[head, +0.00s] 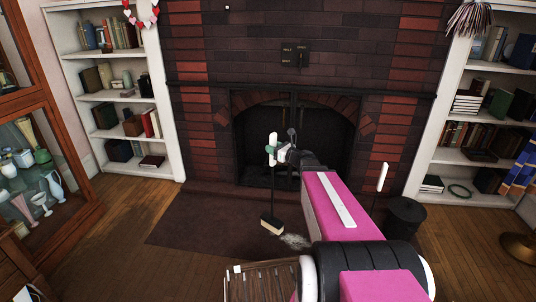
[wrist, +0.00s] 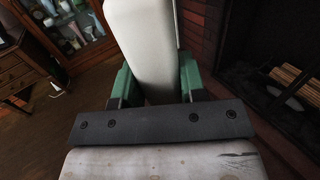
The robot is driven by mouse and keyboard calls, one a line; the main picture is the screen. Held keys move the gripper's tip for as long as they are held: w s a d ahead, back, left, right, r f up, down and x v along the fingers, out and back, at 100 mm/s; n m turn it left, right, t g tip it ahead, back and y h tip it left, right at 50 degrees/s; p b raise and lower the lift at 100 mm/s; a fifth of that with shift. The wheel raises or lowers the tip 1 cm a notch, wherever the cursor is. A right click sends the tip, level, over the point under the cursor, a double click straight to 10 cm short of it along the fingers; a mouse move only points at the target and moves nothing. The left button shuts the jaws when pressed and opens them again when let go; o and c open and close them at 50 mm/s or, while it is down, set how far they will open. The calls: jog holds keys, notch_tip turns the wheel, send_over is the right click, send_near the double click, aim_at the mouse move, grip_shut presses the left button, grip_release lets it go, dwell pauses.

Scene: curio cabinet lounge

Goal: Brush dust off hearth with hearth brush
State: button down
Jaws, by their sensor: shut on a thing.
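My gripper (head: 271,155) is shut on the white handle of the hearth brush (head: 271,222); the brush hangs nearly upright with its head low over the dark hearth slab (head: 195,222) in front of the fireplace. In the wrist view the pale handle (wrist: 147,45) stands between the green fingers (wrist: 157,82). A pale patch of dust (head: 296,242) lies on the hearth just right of the brush head. I cannot tell whether the bristles touch the hearth. My arm covers part of the hearth to the right of the dust.
The fireplace opening (head: 293,140) is directly behind the brush, with logs (wrist: 290,85) inside. A black bucket (head: 405,217) stands on the right, with a white-handled tool (head: 383,178) beside it. A glass cabinet (head: 40,170) stands at left. Wooden floor (head: 125,235) between cabinet and hearth is clear.

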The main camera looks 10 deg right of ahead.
jog(key=w+f+m+t+h, duration=0.3)
jog(key=w+f+h, duration=0.1)
jog(key=w+f, duration=0.85)
jog(key=shift+w+a+f, duration=0.15)
jog(key=shift+w+f, duration=0.05)
jog(key=shift+f, duration=0.65)
jog(key=shift+w+a+f, duration=0.1)
jog(key=shift+w+f, duration=0.05)
jog(key=shift+f, duration=0.65)
jog(key=shift+w+a+f, duration=0.15)
jog(key=shift+w+f, duration=0.05)
jog(key=shift+f, duration=1.2)
jog(key=shift+d, duration=0.1)
